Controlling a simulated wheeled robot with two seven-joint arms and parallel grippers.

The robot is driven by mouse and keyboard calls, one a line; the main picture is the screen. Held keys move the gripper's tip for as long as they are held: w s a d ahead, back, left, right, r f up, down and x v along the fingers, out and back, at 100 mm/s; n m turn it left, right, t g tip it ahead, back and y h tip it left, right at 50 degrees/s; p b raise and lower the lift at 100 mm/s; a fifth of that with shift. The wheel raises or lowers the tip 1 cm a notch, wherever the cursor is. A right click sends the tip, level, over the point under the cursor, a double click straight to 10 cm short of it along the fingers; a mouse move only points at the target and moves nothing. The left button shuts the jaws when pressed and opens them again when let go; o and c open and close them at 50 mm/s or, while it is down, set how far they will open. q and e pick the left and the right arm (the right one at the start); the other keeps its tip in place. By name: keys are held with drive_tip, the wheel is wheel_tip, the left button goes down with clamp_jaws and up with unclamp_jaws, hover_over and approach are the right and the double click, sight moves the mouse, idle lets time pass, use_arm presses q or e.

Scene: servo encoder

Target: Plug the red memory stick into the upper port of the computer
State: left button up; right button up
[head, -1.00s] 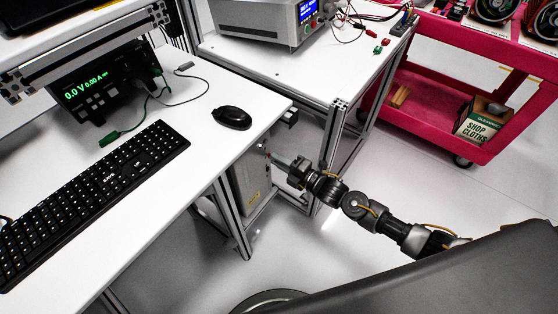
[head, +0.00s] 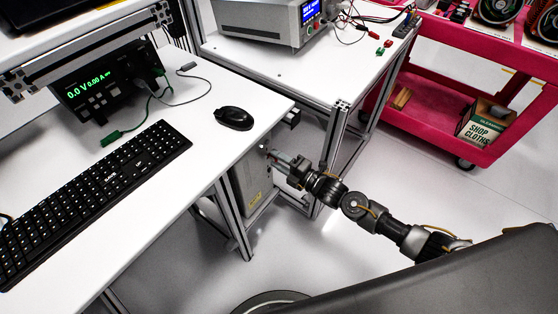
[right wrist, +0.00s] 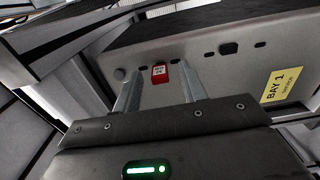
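The red memory stick (right wrist: 159,73) sits against the light grey panel of the computer (right wrist: 200,75), its end facing the right wrist camera. It appears seated in the panel; its plug end is hidden, and I cannot tell which port it is in. My right gripper (right wrist: 158,70) has its two fingers apart, one on each side of the stick, with visible gaps to both. In the head view the right gripper (head: 275,156) is at the side of the computer (head: 252,185) under the table; the stick is too small to make out there. My left gripper is not in view.
The white table (head: 195,165) overhangs the computer, with a frame leg (head: 235,222) beside it. A keyboard (head: 95,195) and mouse (head: 234,118) lie on top. A yellow BAY 1 label (right wrist: 283,85) and several slots mark the panel. A red cart (head: 440,125) stands at the right.

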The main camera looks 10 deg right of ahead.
drive_tip(key=shift+s+d, duration=0.15)
drive_tip(key=shift+s, duration=0.05)
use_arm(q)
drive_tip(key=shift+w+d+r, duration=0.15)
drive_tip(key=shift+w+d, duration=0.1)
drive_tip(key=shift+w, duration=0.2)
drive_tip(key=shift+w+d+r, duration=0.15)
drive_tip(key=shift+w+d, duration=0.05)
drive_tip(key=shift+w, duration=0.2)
use_arm(e)
drive_tip(key=v, duration=1)
drive_tip(key=shift+s, duration=0.15)
drive_tip(key=shift+d, duration=0.1)
